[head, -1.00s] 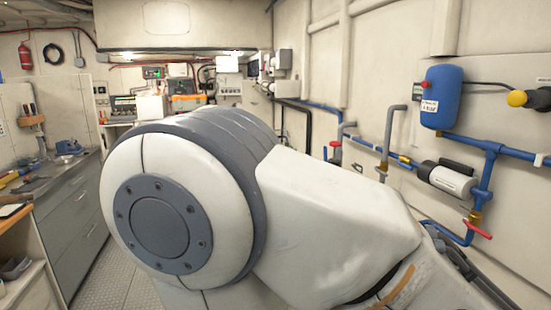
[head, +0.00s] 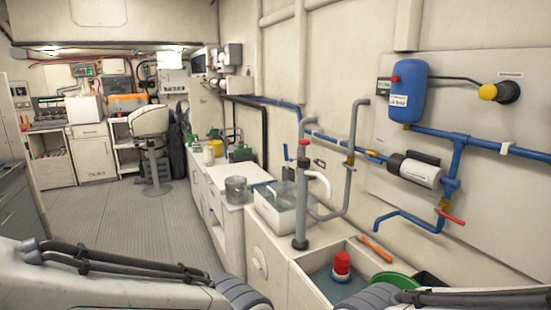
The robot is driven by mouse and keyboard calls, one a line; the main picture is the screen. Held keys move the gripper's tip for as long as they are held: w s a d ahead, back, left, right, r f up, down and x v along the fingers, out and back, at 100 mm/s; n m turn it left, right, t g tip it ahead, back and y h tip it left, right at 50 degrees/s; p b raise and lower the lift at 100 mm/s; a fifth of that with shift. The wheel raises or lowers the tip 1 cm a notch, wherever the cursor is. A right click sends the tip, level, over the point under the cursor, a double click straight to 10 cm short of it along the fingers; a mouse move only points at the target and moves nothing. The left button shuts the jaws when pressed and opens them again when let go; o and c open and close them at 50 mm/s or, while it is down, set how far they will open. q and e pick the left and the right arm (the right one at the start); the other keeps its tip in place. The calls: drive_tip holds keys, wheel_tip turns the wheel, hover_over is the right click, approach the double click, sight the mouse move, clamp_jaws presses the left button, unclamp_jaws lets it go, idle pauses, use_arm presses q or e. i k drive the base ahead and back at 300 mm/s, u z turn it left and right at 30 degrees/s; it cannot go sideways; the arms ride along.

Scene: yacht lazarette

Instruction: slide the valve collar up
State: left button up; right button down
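Several pipe fittings show, and I cannot tell for sure which is the valve collar. A red lever valve (head: 450,217) is on the blue pipe below. Both my arms show only as links along the bottom edge; neither gripper is in view.
A blue tank (head: 409,92) and a white pump (head: 414,172) are on the right wall. An open basin (head: 310,278) at the front holds a red-capped item (head: 342,266). A clear water tub (head: 270,215) is behind it. The floor (head: 110,215) at left is clear.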

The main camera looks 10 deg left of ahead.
sight(298, 150)
drive_tip(key=z, duration=0.05)
drive_tip(key=k, duration=0.5)
drive_tip(key=u, duration=1.05)
drive_tip(key=i, duration=0.8)
drive_tip(key=u, duration=0.65)
drive_tip(key=i, duration=0.8)
drive_tip(key=z, duration=0.6)
drive_tip(key=i, duration=0.8)
drive_tip(key=z, duration=1.15)
drive_tip(key=i, duration=0.75)
drive_tip(key=z, duration=0.05)
